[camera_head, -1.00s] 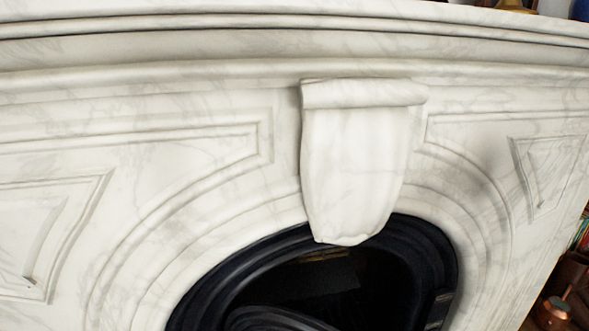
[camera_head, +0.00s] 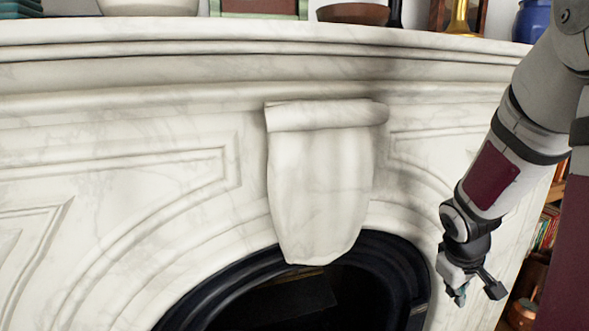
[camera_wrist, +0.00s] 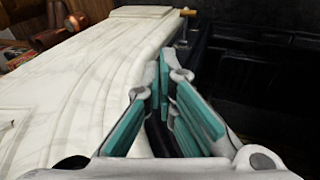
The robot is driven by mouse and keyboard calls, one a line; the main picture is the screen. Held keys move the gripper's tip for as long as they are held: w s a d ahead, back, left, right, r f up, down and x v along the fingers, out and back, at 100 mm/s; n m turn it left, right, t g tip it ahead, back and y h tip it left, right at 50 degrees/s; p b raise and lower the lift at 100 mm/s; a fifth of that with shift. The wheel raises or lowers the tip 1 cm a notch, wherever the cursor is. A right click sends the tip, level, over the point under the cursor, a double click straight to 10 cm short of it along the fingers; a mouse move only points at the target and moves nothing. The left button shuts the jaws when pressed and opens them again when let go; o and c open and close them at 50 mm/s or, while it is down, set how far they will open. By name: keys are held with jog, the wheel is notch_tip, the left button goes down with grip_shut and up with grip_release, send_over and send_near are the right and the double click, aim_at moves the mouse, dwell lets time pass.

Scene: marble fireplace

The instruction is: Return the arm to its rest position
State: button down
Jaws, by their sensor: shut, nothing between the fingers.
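My arm hangs in from the upper right in the head view, in front of the right part of the white marble fireplace (camera_head: 320,180). My gripper (camera_head: 462,293) points down near the right edge of the dark firebox opening. Its fingers are together with nothing between them. In the wrist view my gripper (camera_wrist: 168,72) shows its teal pads converging, with the marble surround on the left and the dark firebox on the right.
The mantel shelf (camera_head: 250,33) carries a brown bowl (camera_head: 353,13), a gold object (camera_head: 459,18) and a blue jar (camera_head: 530,22). A copper-coloured vessel (camera_head: 522,313) and books (camera_head: 546,228) are at the lower right. The space left of my arm looks clear.

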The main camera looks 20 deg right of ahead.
jog(key=s+a+r+y, duration=0.1)
jog(key=s+a+r, duration=0.4)
jog(key=a, duration=0.5)
jog(key=s+a+r+g+y, duration=0.15)
jog(key=s+a+r, duration=0.25)
jog(key=s+a, duration=0.45)
jog(key=s+a+r+y, duration=0.2)
jog(key=s+a+r, duration=0.25)
jog(key=a, duration=0.65)
notch_tip(320, 180, up, 26)
jog(key=t+p, duration=0.4)
jog(key=p, duration=2.1)
jog(key=shift+s+d, duration=0.15)
jog(key=shift+d, duration=0.3)
